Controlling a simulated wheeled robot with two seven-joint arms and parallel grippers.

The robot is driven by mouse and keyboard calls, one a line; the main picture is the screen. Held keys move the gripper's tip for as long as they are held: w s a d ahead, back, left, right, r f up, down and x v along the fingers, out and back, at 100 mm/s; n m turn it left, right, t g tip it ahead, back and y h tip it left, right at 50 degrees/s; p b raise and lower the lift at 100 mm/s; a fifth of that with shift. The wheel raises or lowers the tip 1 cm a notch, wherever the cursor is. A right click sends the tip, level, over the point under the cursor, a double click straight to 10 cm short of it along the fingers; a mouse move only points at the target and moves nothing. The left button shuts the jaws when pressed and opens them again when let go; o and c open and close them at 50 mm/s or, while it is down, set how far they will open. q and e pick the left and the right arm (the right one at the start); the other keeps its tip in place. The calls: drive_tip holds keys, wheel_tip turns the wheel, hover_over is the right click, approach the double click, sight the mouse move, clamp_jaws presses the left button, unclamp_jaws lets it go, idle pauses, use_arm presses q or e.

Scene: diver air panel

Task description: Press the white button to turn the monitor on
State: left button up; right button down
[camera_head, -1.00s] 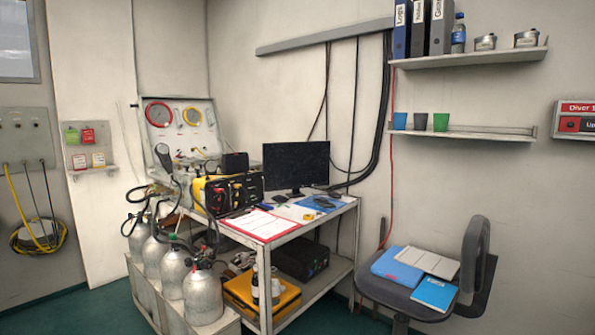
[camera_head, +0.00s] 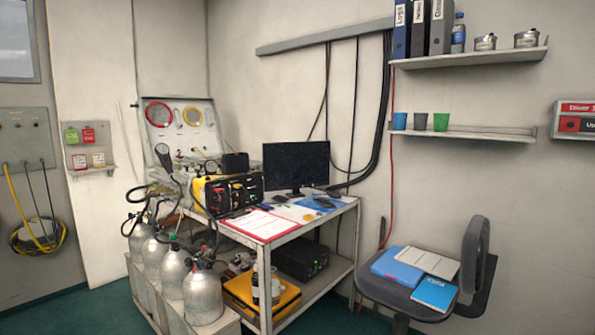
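The monitor (camera_head: 296,165) stands on the back of the desk against the wall, and its screen is dark. I cannot make out a white button in this view; it is hidden or too small to tell. Neither of my grippers shows in the head view.
The metal desk (camera_head: 332,222) holds papers and a yellow-black unit (camera_head: 228,192). Several gas cylinders (camera_head: 203,292) stand at its left. A chair (camera_head: 410,290) with folders on its seat stands at the right. Shelves (camera_head: 470,58) hang on the right wall. Some green floor shows in front.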

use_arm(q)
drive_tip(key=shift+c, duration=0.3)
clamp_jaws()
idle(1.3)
